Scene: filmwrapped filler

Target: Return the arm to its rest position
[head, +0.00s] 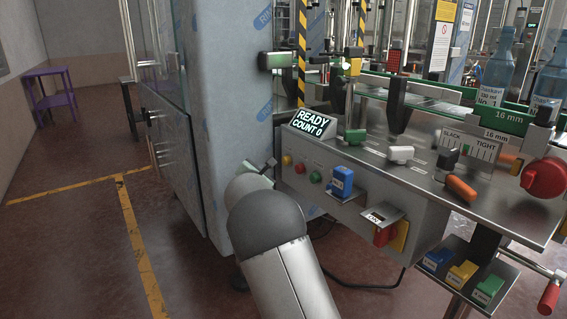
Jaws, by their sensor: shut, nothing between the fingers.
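My arm rises from the bottom middle of the head view, with a dark grey rounded joint and a paler link beyond it. My gripper (267,164) shows only as a small dark and pale end past that link, in front of the film-wrapped cabinet and left of the control box. Most of it is hidden behind my arm. It is shut, and nothing shows in it. I cannot tell whether it touches the cabinet or box.
The control box (352,205) with buttons, a blue switch (342,181) and a display reading "READY COUNT 0" (313,123) stands close right. The wrapped cabinet (228,100) stands behind. Bottles (497,72) stand at right. Floor (75,240) at left is clear.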

